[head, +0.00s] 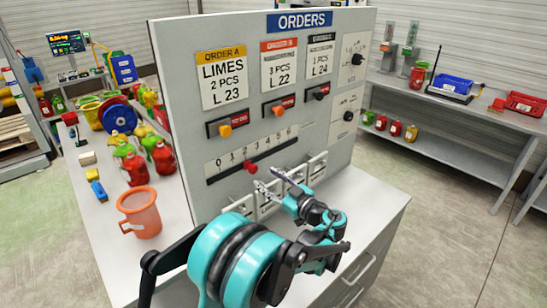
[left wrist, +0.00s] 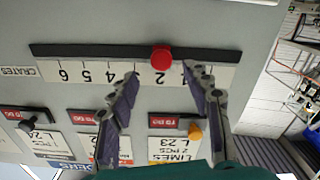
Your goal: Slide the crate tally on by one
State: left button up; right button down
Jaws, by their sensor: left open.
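The crate tally (head: 252,151) is a white number strip above a dark slot, low on the grey orders panel. Its red knob (head: 250,167) sits in the slot at about the 2. In the left wrist view the tally strip (left wrist: 75,74) is upside down and the red knob (left wrist: 160,58) lines up with the 2. My left gripper (head: 264,178) is open and empty in front of the panel, just below and right of the knob. In the wrist view its fingertips (left wrist: 160,74) lie either side of the knob, apart from it. My right gripper is out of view.
Order cards with coloured buttons sit above the tally, including an orange button (head: 225,131). An orange mug (head: 140,215) and red bottles stand on the bench at left.

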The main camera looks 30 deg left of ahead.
aim_at(255, 169)
pick_arm(q)
jog(key=b+x, duration=0.1)
jog(key=x, duration=0.6)
jog(key=shift+a, duration=0.4)
jog(key=shift+r, duration=0.1)
grip_shut()
jog(key=shift+w+d, duration=0.1)
